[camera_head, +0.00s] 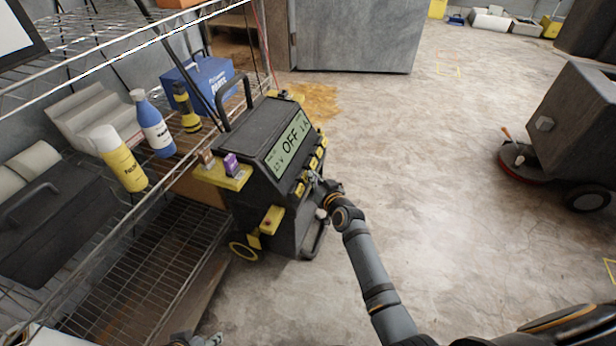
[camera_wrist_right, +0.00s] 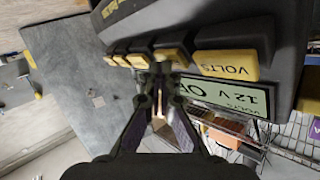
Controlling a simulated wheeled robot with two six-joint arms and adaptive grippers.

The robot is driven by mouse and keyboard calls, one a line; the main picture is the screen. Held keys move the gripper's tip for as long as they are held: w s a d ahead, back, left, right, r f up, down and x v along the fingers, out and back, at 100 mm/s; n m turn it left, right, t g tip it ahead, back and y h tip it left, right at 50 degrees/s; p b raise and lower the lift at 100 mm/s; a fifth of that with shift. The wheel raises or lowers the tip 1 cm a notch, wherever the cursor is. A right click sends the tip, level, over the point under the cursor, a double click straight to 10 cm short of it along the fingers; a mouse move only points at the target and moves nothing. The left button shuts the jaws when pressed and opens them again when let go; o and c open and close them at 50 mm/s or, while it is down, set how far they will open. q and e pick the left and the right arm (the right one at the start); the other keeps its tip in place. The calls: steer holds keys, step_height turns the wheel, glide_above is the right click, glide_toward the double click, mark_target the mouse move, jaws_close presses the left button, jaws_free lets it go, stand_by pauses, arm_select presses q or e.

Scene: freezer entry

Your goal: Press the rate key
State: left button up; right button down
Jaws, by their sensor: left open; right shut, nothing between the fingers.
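The dark battery charger (camera_head: 250,128) stands beside the shelf, its tilted display (camera_head: 288,146) reading 12 V, OFF and 2 A. A row of yellow keys (camera_head: 311,166) runs below the display. In the right wrist view, the nearest large key reads VOLTS (camera_wrist_right: 228,66); the key beside it (camera_wrist_right: 172,53) is partly behind my fingertips. I cannot read which one is the rate key. My right gripper (camera_head: 319,187) is shut and empty; its tips (camera_wrist_right: 160,70) are close to that second key, contact unclear. My left gripper (camera_head: 196,340) is open at the bottom edge, mostly cut off.
A wire shelf (camera_head: 150,235) on the left holds a yellow bottle (camera_head: 121,160), a blue bottle (camera_head: 153,126) and a blue box (camera_head: 199,80). Purple and brown items sit on the charger's yellow side ledge. A floor machine (camera_head: 573,125) stands at right. The floor between is clear.

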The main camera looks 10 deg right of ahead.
steer(key=shift+s+d+r+p, duration=0.4)
steer(key=shift+s+d+r, duration=0.05)
steer(key=shift+d, duration=0.15)
steer(key=s+d+r+p, duration=0.2)
steer(key=d, duration=0.1)
steer(key=shift+s+d+r, duration=0.2)
steer(key=shift+d+r, duration=0.1)
stand_by(0.9)
